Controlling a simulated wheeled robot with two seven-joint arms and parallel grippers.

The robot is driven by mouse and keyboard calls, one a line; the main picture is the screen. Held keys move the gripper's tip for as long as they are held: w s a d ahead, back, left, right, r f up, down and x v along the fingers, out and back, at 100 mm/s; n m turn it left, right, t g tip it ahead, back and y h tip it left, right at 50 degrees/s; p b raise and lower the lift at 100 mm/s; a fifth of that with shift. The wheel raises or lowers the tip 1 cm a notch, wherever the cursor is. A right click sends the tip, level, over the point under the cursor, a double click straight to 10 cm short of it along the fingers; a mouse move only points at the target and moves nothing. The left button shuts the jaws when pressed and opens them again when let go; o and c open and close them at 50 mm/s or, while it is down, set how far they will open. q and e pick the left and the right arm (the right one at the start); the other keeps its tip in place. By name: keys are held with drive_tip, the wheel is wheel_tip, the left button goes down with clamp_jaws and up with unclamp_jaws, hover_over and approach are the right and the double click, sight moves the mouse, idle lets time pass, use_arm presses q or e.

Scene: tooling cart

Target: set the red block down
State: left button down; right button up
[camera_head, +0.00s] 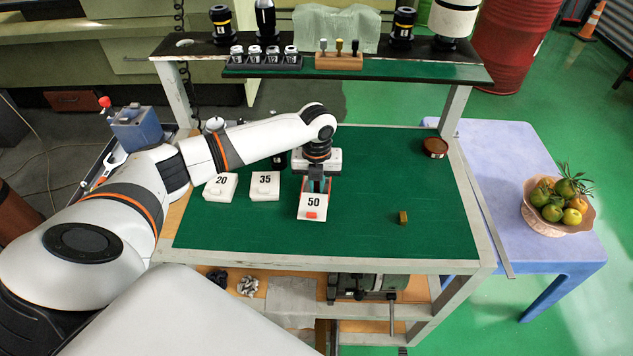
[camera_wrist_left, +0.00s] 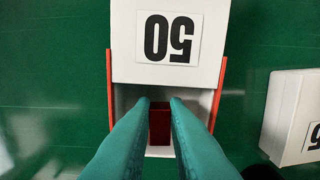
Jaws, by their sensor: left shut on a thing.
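The red block (camera_wrist_left: 160,126) shows in the left wrist view between the teal fingertips of my left gripper (camera_wrist_left: 160,104). The gripper is shut on it. The block is inside the open part of the white box labelled 50 (camera_wrist_left: 126,66), between the box's red side edges. I cannot tell whether the block touches the box floor. A small orange-red piece (camera_head: 312,215) shows on the box's near face. My right gripper is not in view.
White boxes labelled 20 (camera_head: 220,187) and 35 (camera_head: 265,186) stand left of box 50 on the green bench top (camera_head: 370,230). A small yellowish-brown block (camera_head: 403,218) and a round reddish-brown dish (camera_head: 435,147) lie to the right. A shelf (camera_head: 420,72) runs behind.

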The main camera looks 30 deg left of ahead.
sight(316, 188)
use_arm(q)
drive_tip(key=c, duration=1.5)
unclamp_jaws()
drive_tip(key=shift+s+f, duration=0.1)
drive_tip(key=shift+o, duration=0.3)
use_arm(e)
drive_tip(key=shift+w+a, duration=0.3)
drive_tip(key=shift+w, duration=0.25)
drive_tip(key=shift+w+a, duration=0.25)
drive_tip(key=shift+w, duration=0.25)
